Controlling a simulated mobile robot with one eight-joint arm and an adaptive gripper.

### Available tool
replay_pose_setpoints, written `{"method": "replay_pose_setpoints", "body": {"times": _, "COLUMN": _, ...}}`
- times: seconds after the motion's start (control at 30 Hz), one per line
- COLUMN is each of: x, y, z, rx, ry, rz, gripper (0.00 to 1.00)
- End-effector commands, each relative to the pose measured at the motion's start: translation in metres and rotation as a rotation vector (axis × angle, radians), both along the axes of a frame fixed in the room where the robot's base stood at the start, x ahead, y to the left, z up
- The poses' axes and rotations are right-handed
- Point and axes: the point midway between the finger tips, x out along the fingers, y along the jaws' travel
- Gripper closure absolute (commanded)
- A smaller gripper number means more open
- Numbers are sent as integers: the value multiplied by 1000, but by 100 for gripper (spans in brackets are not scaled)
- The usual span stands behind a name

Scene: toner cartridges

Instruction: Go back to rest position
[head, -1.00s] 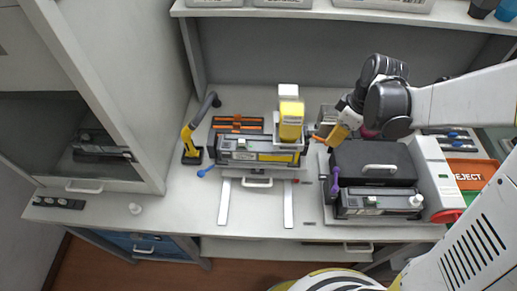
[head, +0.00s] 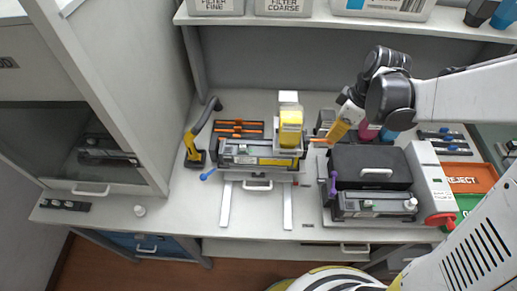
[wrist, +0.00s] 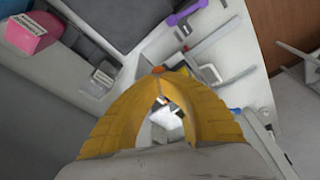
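My gripper (head: 335,136) hangs over the bench, between the yellow bottle and the black case. In the wrist view its yellow fingers (wrist: 162,76) meet at their tips, with a gap behind them that shows only background. A small orange spot shows at the tips; I cannot tell what it is. A toner cartridge (head: 258,158) lies in the middle cradle, with a yellow bottle (head: 290,128) upright above it. Another cartridge (head: 372,205) sits in front of the black case (head: 368,166). A dark cartridge-like unit (head: 108,150) is inside the left cabinet.
A yellow-and-black hand tool (head: 194,148) stands left of the cradle. A pink bottle (wrist: 32,32) is near my gripper. Orange (head: 470,177) and green bins lie at the right. The upper shelf (head: 300,22) overhangs the back.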

Motion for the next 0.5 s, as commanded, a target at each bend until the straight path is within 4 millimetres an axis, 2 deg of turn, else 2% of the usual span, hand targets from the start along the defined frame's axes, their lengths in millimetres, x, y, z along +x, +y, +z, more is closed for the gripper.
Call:
{"method": "replay_pose_setpoints", "body": {"times": 0.03, "x": 1, "y": 0, "z": 12, "rx": -1, "ry": -3, "rz": -1, "gripper": 100}}
{"method": "replay_pose_setpoints", "body": {"times": 0.2, "x": 0, "y": -1, "z": 32, "rx": -1, "ry": 0, "rz": -1, "gripper": 100}}
{"method": "replay_pose_setpoints", "body": {"times": 0.5, "x": -1, "y": -1, "z": 33, "rx": -2, "ry": 2, "rz": -1, "gripper": 100}}
